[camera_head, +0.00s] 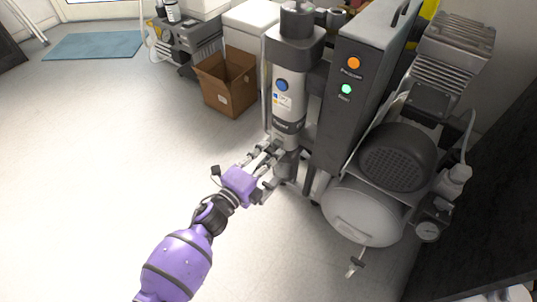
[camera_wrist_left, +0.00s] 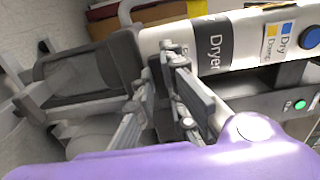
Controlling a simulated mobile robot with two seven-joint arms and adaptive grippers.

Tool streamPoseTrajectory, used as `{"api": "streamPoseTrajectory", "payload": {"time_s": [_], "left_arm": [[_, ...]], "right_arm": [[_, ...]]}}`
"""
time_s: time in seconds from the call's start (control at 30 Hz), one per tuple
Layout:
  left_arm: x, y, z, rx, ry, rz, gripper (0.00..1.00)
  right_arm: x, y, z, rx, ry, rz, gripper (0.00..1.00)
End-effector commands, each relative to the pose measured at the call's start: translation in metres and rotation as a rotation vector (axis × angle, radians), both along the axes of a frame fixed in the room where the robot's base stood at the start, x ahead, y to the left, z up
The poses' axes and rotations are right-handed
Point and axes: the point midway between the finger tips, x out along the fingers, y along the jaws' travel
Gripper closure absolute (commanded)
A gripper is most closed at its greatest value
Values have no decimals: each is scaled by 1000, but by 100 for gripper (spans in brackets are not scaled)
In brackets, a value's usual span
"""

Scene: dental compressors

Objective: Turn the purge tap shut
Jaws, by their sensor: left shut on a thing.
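The dryer (camera_head: 289,95) is a grey upright cylinder with a blue button and a label; its lower end and "Dryer" lettering also show in the left wrist view (camera_wrist_left: 213,45). My left gripper (camera_head: 272,160) is at the dryer's lower end, reaching in from the left. In the left wrist view its fingers (camera_wrist_left: 160,82) are close together against the dryer's lower part. They are shut on a small part there, taken as the purge tap; the fingers hide it, so its handle angle cannot be told. My right gripper is not in view.
A dark control box (camera_head: 352,110) with orange and green lights stands right of the dryer. Beyond it are a compressor tank (camera_head: 362,217), a small valve (camera_head: 355,264) under it and a gauge (camera_head: 428,231). A cardboard box (camera_head: 226,84) stands behind. The left floor is clear.

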Motion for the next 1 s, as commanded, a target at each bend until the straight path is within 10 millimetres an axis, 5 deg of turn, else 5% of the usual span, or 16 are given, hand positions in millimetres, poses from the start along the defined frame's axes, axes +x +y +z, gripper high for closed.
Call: {"api": "streamPoseTrajectory", "payload": {"time_s": [0.53, 0.57, 0.7, 1.0], "left_arm": [[0, 1, -1, 23, -14, 1, 100], [0, 1, -1, 23, -14, 1, 88], [0, 1, -1, 22, -14, 1, 70], [-1, 1, 0, 21, -14, 0, 70]], "right_arm": [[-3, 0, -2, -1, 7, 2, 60], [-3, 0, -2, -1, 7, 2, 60], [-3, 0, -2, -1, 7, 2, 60], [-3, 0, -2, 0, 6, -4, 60]]}}
